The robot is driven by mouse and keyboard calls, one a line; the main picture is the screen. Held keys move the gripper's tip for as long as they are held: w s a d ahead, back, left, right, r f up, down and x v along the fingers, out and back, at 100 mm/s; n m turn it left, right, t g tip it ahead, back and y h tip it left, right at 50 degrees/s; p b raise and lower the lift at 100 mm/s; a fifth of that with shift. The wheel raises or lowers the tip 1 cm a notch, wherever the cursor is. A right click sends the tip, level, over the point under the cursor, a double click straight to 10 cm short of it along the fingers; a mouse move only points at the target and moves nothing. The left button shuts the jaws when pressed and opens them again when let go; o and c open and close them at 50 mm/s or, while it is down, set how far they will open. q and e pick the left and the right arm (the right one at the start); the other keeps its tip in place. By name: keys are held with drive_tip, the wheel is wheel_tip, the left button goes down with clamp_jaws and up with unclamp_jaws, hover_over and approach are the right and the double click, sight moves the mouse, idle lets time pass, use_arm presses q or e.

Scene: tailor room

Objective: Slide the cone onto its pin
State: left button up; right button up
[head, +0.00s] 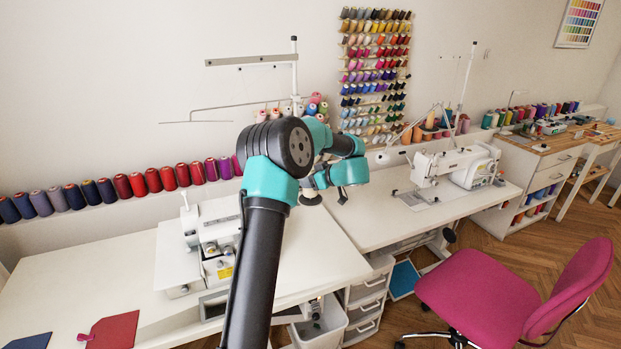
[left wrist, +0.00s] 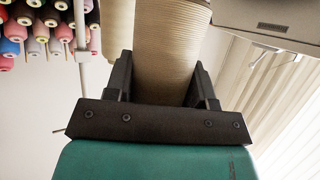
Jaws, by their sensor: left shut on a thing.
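In the left wrist view, a beige thread cone (left wrist: 168,45) stands between the two dark fingers of my left gripper (left wrist: 161,72). The fingers press on its sides, and its top runs out of the picture. In the head view my left arm reaches over the middle table, and its teal wrist (head: 345,172) is near the back edge. My own arm hides most of the gripper there, and I cannot make out the held cone. I cannot tell which pin belongs to the cone. A pale upright rod (left wrist: 81,60) shows left of the cone in the wrist view. My right gripper is not in view.
A white overlock machine (head: 210,240) stands left of my arm, and a sewing machine (head: 455,168) stands to the right. A thread stand pole (head: 294,75) rises behind my arm. Spools line the wall. A pink chair (head: 510,290) is at the front right.

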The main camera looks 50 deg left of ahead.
use_arm(q)
drive_tip(key=shift+f, duration=0.25)
drive_tip(key=shift+f, duration=0.35)
drive_tip(key=shift+f, duration=0.1)
drive_tip(key=o, duration=1)
drive_tip(key=shift+o, duration=0.2)
drive_tip(key=shift+d, duration=0.1)
drive_tip(key=v, duration=1.7)
